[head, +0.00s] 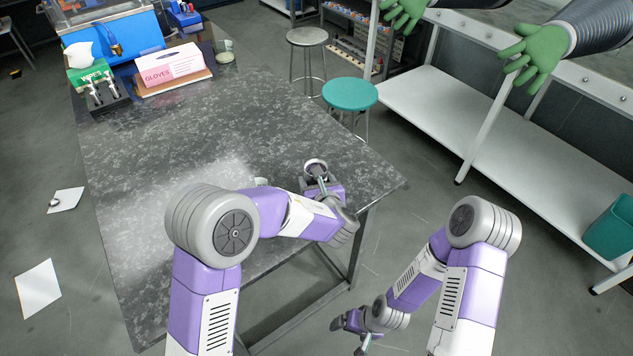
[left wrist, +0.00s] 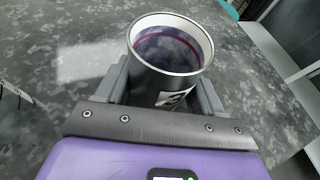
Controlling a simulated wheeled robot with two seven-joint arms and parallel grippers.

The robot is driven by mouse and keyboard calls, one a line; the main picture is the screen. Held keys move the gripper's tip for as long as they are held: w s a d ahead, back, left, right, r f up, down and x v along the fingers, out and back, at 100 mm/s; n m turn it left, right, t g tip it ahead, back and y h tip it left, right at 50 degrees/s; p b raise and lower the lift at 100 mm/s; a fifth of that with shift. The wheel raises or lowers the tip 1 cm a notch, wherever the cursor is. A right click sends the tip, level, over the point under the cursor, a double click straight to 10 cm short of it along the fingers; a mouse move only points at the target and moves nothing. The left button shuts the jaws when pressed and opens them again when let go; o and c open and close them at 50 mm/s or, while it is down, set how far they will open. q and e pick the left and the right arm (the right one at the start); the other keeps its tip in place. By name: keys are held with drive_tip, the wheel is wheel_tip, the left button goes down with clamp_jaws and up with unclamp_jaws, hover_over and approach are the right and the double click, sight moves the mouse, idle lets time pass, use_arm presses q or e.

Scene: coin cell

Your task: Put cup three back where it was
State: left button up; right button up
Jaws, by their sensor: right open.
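A dark cup (left wrist: 172,50) with a pale metallic rim and a purplish inside stands between the fingers of my left gripper (left wrist: 165,88). The fingers press against its two sides. A white label with a dark mark shows low on its front, but it is partly hidden and I cannot read it surely. In the head view the cup (head: 316,167) is at my left gripper (head: 318,182), over the near right part of the table. I cannot tell whether its base touches the table. My right gripper (head: 350,338) is open and empty, low beside the table.
The grey speckled table (head: 200,125) is mostly bare. A pale object (head: 260,182) is half hidden behind my left arm. A gloves box (head: 170,68), a blue bin (head: 115,40) and a greenish round item (head: 224,52) stand at the far end. A teal stool (head: 350,94) is beyond the right edge.

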use_arm(q)
drive_tip(key=o, duration=0.4)
drive_tip(key=shift+c, duration=0.2)
drive_tip(key=shift+r, duration=0.2)
drive_tip(key=p+v, duration=0.2)
drive_tip(key=v, duration=1)
drive_tip(key=shift+f, duration=0.1)
